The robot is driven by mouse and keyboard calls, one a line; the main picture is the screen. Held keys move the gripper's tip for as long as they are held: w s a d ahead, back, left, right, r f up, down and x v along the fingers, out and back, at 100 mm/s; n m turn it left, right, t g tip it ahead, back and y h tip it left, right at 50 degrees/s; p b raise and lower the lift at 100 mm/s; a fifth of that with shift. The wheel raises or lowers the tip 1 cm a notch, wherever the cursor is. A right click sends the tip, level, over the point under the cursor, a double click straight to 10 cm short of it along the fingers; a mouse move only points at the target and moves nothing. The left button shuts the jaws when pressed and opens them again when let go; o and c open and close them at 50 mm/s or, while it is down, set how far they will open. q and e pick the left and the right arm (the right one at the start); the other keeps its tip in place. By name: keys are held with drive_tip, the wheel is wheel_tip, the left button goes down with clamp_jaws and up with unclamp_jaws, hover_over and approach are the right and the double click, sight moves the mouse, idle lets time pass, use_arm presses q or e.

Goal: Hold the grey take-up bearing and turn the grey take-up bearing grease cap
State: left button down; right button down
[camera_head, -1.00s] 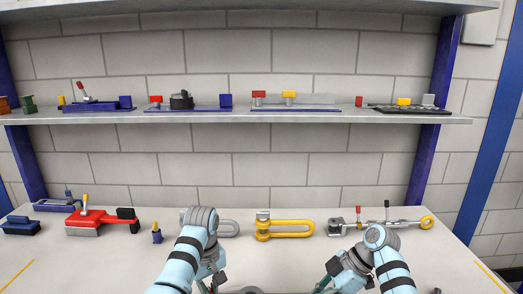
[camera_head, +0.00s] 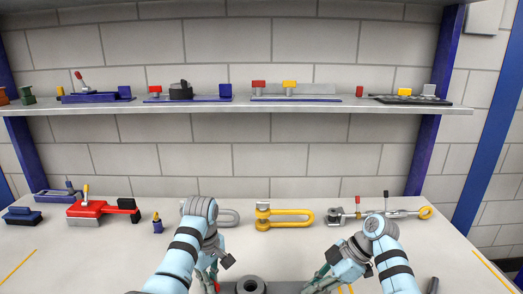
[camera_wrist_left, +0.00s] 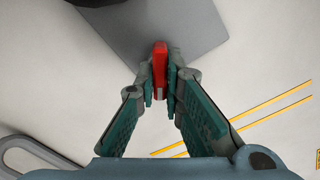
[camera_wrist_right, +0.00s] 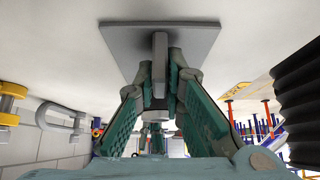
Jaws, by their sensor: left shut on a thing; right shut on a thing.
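The grey take-up bearing (camera_head: 241,288) shows at the bottom edge of the head view, with a round bore facing up; its lower part is cut off. My left gripper (camera_wrist_left: 160,85) is shut on a narrow red piece, the grease cap (camera_wrist_left: 159,62), over a grey plate (camera_wrist_left: 185,35). My right gripper (camera_wrist_right: 160,78) is shut on a grey upright bar (camera_wrist_right: 160,48) of the bearing, by a flat grey plate (camera_wrist_right: 118,38). In the head view the left gripper is left of the bore and the right gripper is right of it.
A grey shackle (camera_head: 230,215), a yellow shackle (camera_head: 300,217) and a turnbuckle-like part (camera_head: 380,213) lie behind the grippers. A red tool (camera_head: 90,210) and blue parts (camera_head: 22,217) lie at the left. A shelf (camera_head: 340,108) holds several fixtures. A dark cylinder (camera_head: 433,285) is at the lower right.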

use_arm(q)
drive_tip(key=shift+n, duration=1.7)
drive_tip(key=shift+s+n, duration=0.1)
drive_tip(key=shift+n, duration=0.7)
drive_tip(key=c, duration=1.6)
unclamp_jaws()
drive_tip(key=shift+c, duration=0.2)
